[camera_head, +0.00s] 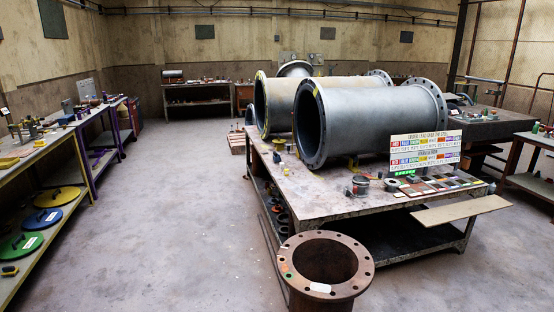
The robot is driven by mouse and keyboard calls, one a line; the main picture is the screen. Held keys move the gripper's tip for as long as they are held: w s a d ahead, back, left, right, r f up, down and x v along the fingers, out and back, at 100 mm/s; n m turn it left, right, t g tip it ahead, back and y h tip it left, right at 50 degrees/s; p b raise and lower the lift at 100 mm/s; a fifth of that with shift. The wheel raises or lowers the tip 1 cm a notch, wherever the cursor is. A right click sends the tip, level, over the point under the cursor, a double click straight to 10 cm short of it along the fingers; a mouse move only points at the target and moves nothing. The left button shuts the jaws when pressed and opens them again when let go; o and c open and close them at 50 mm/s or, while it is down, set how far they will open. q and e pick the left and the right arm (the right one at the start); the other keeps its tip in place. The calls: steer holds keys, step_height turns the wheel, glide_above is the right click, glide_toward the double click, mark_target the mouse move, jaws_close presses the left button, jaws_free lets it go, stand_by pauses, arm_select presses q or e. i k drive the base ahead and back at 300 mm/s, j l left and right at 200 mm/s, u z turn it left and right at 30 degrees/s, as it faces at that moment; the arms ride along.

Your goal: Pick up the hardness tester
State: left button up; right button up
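I cannot tell for certain which object is the hardness tester; the small items are too small to make out. On the central table (330,203) a small dark item (277,157) and a small yellow item (286,171) stand near the left end. A round dark and reddish item (360,186) and a ring-shaped part (391,185) sit near the front middle, beside rows of coloured sample pieces (440,183). Neither of my grippers is in view.
Two large flanged grey pipes (375,122) lie on the table behind a colour-coded sign (425,150). A rusty flanged pipe (325,268) stands on the floor in front. A workbench (40,150) lines the left. The floor (170,220) between is clear.

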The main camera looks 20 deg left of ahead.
mark_target(276, 157)
steer(key=i+j+u, duration=0.4)
steer(key=i+u, duration=0.15)
steer(key=i+j+u, duration=0.25)
steer(key=i, duration=0.65)
steer(key=i+u, duration=0.3)
steer(key=i, duration=0.6)
steer(key=i+z, duration=0.25)
steer(key=i, duration=0.2)
steer(key=i+j+z, duration=0.25)
steer(key=i, duration=0.2)
steer(key=i+j+z, duration=0.25)
steer(key=i, duration=0.2)
steer(key=i+j+z, duration=0.2)
steer(key=i, duration=0.25)
steer(key=i+j+z, duration=0.55)
steer(key=z, duration=0.15)
steer(key=i+j+z, duration=0.15)
steer(key=j+z, duration=0.2)
steer(key=j, duration=0.15)
steer(key=i+j+z, duration=0.15)
steer(key=j+z, duration=0.2)
steer(key=j, duration=0.1)
